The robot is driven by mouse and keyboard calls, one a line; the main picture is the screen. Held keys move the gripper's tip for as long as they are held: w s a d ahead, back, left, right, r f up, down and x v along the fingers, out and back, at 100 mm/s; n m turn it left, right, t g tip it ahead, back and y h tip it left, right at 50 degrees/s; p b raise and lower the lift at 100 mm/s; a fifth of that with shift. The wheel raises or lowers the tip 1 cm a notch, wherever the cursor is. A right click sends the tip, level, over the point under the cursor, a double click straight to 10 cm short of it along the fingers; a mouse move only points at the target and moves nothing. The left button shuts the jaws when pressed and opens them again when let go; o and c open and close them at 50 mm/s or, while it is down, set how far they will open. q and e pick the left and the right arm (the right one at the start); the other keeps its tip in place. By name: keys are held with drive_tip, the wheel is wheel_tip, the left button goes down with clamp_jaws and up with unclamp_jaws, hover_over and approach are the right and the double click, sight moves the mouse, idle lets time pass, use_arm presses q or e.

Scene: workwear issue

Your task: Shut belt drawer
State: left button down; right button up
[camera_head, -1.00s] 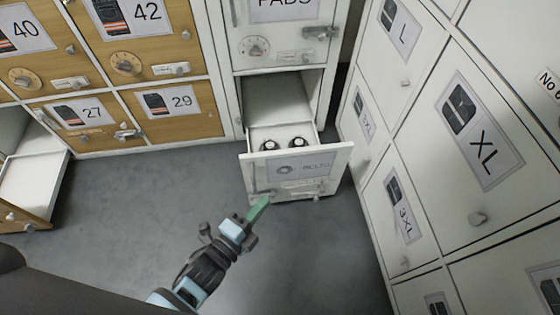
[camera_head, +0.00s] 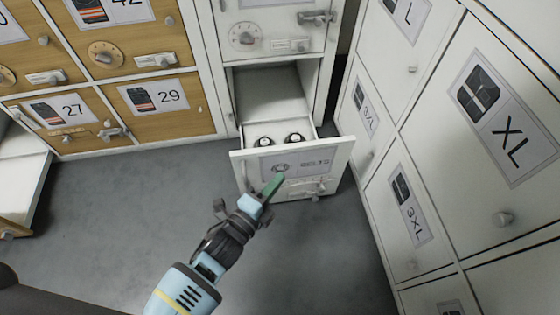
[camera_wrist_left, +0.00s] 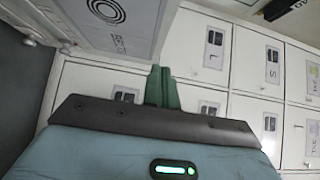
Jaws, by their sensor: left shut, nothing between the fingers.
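The belt drawer (camera_head: 335,158) is pulled out of the white cabinet below the pads door. Its front carries a label with a round belt picture, and two dark rolled items (camera_head: 265,141) lie inside. My left gripper (camera_head: 273,184) is shut and empty, its green fingertips at the drawer front, over the lower part of the label. I cannot tell whether they touch it. In the left wrist view the shut green fingers (camera_wrist_left: 160,86) stand beside the drawer front (camera_wrist_left: 140,25), which fills the upper left. My right gripper is not in view.
White lockers with size labels (camera_head: 507,125) stand close on the right. Wooden lockers (camera_head: 165,97) stand at the left, with another open drawer (camera_head: 22,190) at the far left. The grey floor (camera_head: 120,235) between is clear.

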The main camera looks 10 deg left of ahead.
sight(289, 150)
use_arm(q)
drive_tip(key=w+b, duration=0.2)
drive_tip(key=w, duration=0.4)
drive_tip(key=shift+w, duration=0.2)
